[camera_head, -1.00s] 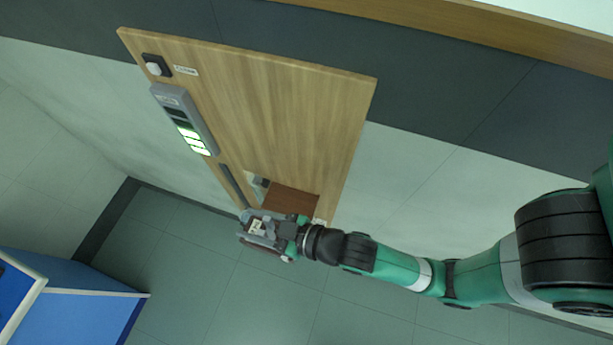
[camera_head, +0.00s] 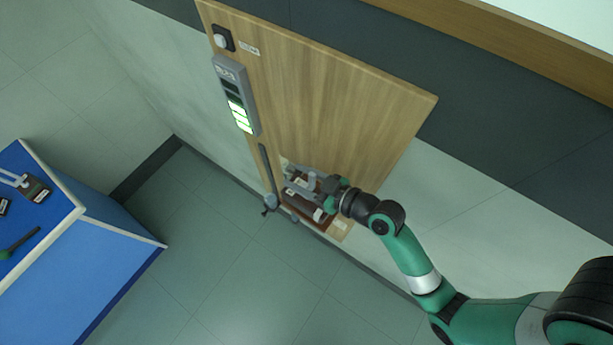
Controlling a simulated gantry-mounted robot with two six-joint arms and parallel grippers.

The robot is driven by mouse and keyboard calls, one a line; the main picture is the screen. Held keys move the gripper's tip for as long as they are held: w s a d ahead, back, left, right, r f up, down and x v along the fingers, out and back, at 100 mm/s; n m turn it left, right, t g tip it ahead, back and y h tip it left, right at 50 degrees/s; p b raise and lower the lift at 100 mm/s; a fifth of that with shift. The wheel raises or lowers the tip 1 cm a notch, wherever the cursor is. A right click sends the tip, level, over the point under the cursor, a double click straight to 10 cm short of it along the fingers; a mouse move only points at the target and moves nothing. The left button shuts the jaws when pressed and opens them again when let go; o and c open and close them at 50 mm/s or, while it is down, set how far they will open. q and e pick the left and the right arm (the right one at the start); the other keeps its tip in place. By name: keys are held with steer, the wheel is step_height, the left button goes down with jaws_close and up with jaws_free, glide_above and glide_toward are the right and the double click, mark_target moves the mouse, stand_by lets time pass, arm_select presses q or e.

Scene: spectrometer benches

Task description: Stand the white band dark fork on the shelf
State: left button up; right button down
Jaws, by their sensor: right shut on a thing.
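My right gripper (camera_head: 303,183) is at the opening low in the wooden panel and is shut on a small dark thing with a pale patch (camera_head: 317,214). This looks like the white band dark fork, but its prongs and band are too small and covered to make out. The shelf (camera_head: 300,207) is a reddish-brown surface in that opening, partly hidden by my gripper. The held thing is over or at the shelf; I cannot tell whether it touches it. My left gripper is not in view.
The wooden panel (camera_head: 335,95) carries a lit green indicator (camera_head: 238,112), a dark switch (camera_head: 222,38) and a slot with a grey lever (camera_head: 270,201). A blue bench (camera_head: 110,260) at left holds a pale two-pronged fork on a dark block (camera_head: 36,188) and a dark tool (camera_head: 20,243).

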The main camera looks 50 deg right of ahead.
steer(key=d+f, duration=0.1)
steer(key=f, duration=0.1)
steer(key=w+d+f+b, duration=0.1)
steer(key=d+f, duration=0.1)
steer(key=shift+d+f, duration=0.15)
steer(key=shift+f, duration=0.05)
steer(key=shift+w+d+f+b, duration=0.15)
steer(key=shift+f+b, duration=0.25)
steer(key=shift+f, duration=0.5)
steer(key=shift+s+d+f+b, duration=0.1)
steer(key=shift+f+b, duration=0.3)
steer(key=shift+f, duration=0.5)
steer(key=c, duration=0.7)
jaws_free()
steer(key=shift+f, duration=0.2)
steer(key=shift+c, duration=0.2)
steer(key=o, duration=0.5)
steer(key=shift+c, duration=0.2)
steer(key=shift+r, duration=0.1)
